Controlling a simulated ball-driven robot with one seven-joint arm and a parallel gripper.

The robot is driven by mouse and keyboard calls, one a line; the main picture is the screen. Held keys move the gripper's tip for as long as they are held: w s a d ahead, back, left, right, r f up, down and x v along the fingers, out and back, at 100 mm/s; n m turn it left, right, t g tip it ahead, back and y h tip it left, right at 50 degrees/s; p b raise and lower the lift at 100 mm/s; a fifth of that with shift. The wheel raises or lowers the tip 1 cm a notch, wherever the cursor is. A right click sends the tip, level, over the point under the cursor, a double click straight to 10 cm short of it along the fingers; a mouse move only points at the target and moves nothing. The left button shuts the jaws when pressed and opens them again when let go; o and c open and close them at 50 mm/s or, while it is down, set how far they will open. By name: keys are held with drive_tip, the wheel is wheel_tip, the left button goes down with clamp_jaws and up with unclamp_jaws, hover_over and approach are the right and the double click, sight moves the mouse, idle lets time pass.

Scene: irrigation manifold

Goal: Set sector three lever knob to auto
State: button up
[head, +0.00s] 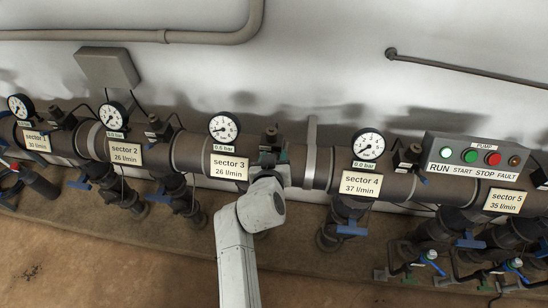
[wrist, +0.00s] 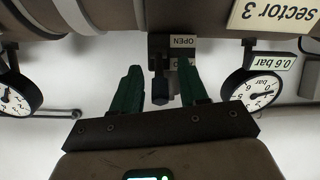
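The sector three valve block (head: 270,138) stands on the pipe right of the sector 3 sign (head: 229,167) in the head view. A second plate beside the lever is partly hidden and unreadable. The dark blue lever knob (wrist: 160,92) points from the block toward my palm. My gripper (wrist: 160,67) is open, its two green fingers on either side of the knob with visible gaps. In the head view my arm hides the knob and most of the gripper.
The sector 3 gauge (head: 223,127) and sector 4 gauge (head: 368,145) stand either side of the block. The pump box (head: 473,156) is at right. Blue-handled valves (head: 352,230) hang below the pipe. The wall above is mostly clear.

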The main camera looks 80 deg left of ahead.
drive_tip(key=shift+d, duration=0.1)
drive_tip(key=v, duration=1)
drive_tip(key=shift+d, duration=0.3)
drive_tip(key=shift+s+r, duration=0.15)
